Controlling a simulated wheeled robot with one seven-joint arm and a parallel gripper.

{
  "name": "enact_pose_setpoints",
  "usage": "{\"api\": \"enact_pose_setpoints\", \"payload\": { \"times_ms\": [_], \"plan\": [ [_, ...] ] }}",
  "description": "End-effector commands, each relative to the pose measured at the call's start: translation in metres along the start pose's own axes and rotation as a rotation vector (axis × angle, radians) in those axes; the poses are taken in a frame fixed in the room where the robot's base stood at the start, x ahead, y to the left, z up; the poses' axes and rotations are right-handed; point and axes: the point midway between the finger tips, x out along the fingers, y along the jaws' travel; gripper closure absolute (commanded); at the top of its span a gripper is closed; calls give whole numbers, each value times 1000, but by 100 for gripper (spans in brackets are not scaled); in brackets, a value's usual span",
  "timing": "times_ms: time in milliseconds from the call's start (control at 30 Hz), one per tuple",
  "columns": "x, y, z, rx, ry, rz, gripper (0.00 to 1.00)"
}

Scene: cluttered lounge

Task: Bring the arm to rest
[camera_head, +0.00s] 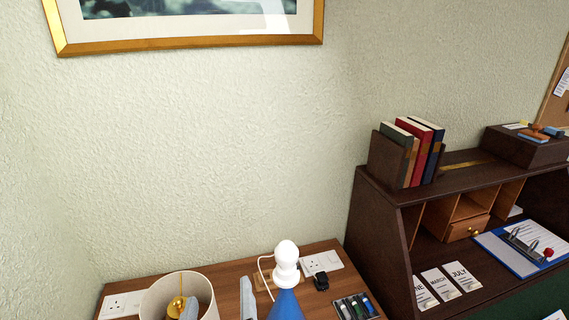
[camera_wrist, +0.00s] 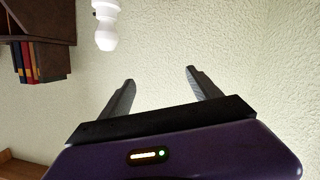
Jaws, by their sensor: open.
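My gripper (camera_wrist: 160,75) shows in the wrist view, its two dark fingers spread wide apart with nothing between them. Behind the gap is only the pale textured wall. The wrist view is upside down, with the shelf and books hanging from the top left. My gripper and arm do not show in the head view.
A wooden side top (camera_head: 228,290) bears a blue object with a white knobbed top (camera_head: 286,262), a cream round shade or bin (camera_head: 150,300), sockets and pens. A dark desk (camera_head: 385,195) with books (camera_head: 425,150) stands right. A gold-framed picture (camera_head: 190,43) hangs above. The wall between is bare.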

Motion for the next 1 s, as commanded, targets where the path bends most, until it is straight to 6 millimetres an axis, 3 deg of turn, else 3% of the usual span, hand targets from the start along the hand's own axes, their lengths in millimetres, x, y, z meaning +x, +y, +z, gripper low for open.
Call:
{"api": "enact_pose_setpoints", "payload": {
  "times_ms": [167,367,667,1000],
  "plan": [
    [-8,-5,16,-10,106,-103,27],
    [-34,12,57,28,212,-188,27],
    [-99,68,120,140,285,-176,27],
    [-193,142,182,266,247,-25,27]
  ]
}}
